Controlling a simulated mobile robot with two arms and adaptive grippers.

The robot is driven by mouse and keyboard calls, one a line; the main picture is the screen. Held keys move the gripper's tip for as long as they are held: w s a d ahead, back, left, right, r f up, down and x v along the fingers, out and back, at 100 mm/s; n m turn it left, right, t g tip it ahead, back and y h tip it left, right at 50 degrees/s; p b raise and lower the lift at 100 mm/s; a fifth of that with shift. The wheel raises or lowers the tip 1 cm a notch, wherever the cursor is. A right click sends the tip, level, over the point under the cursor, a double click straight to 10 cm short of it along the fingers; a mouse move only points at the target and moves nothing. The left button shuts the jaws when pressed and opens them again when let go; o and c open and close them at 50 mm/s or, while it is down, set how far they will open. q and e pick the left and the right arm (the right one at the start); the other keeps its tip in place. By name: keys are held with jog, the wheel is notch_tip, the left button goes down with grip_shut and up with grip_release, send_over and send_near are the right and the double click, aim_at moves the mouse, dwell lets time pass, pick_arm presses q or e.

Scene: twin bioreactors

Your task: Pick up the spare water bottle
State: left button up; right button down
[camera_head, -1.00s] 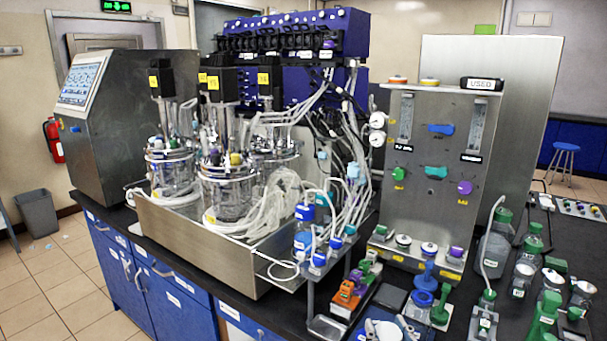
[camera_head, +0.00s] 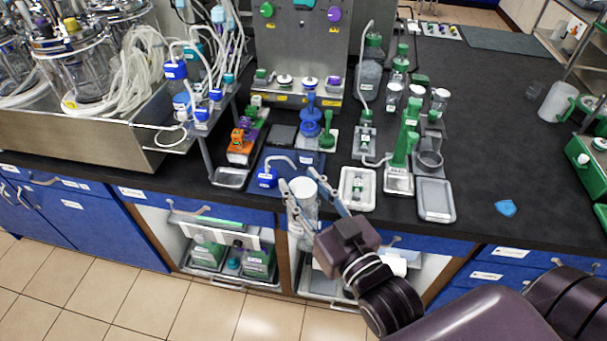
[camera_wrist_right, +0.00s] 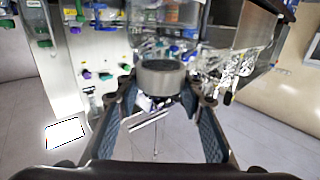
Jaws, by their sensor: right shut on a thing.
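A clear bottle with a pale grey-white cap (camera_head: 303,187) is upright at the front edge of the black bench. My right gripper (camera_head: 308,198) comes in from the lower right and has one finger on each side of the bottle, shut on it. In the right wrist view the round cap (camera_wrist_right: 162,76) sits between the fingers. I cannot read a label on the bottle. I cannot tell whether its base rests on anything, as the gripper partly hides it. My left gripper is in neither view.
A small blue-capped bottle with a tube (camera_head: 267,178) stands just left of the held bottle. A white tray (camera_head: 357,189) and a grey tray (camera_head: 436,200) lie to its right. An open cabinet (camera_head: 222,240) is below.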

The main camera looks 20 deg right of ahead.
jog(key=a+r+n+g+y, duration=0.2)
jog(key=a+n+g+y, duration=0.7)
jog(key=a+y, duration=0.5)
jog(key=shift+a+n+g, duration=0.4)
jog(key=shift+a+n, duration=0.3)
jog(key=shift+n, duration=0.5)
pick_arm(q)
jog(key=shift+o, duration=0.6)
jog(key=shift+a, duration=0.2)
pick_arm(e)
jog(key=shift+f, duration=0.1)
